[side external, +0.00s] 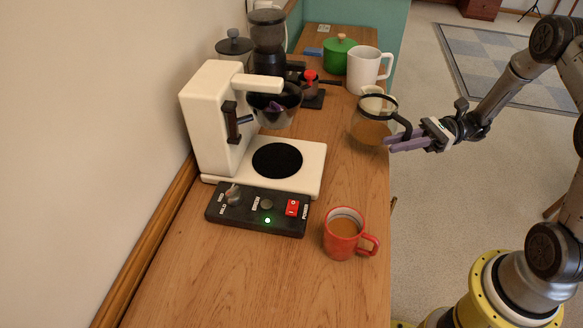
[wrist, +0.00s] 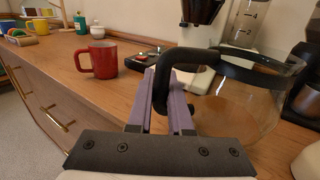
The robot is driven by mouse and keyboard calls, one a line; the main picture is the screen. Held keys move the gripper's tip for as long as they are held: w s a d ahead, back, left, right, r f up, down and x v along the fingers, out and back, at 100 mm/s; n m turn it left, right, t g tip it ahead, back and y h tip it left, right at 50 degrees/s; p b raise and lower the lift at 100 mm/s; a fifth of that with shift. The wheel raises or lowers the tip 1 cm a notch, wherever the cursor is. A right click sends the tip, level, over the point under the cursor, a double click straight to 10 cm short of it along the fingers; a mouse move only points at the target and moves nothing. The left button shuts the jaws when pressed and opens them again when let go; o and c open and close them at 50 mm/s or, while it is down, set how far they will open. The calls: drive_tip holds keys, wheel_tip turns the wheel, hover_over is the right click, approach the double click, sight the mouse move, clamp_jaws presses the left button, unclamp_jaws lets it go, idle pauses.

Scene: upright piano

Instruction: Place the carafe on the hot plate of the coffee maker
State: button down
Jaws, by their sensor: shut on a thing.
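The glass carafe (side external: 372,128) has a black rim band and black handle and looks upright at the counter's right side, behind and right of the coffee maker. I cannot tell whether it touches the counter. In the wrist view, the carafe (wrist: 240,108) fills the right side. My gripper (side external: 400,140), with purple fingers, is shut on the carafe's black handle; the fingers (wrist: 172,95) also show in the wrist view. The white coffee maker (side external: 215,115) stands against the wall. Its round black hot plate (side external: 277,160) is bare, below the dark filter basket (side external: 275,108).
A red mug (side external: 342,236) of brown liquid stands in front, right of the control panel (side external: 258,210) with its lit green light. A white mug (side external: 365,68), green pot (side external: 340,55) and grinder (side external: 268,45) stand behind. Counter between carafe and hot plate is clear.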

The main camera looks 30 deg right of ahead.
drive_tip(key=x, duration=2.4)
drive_tip(key=shift+a+f, duration=0.1)
drive_tip(key=shift+f, duration=0.4)
drive_tip(key=shift+f, duration=0.2)
drive_tip(key=c, duration=0.8)
unclamp_jaws()
drive_tip(key=shift+c, duration=0.2)
drive_tip(key=shift+r, duration=0.1)
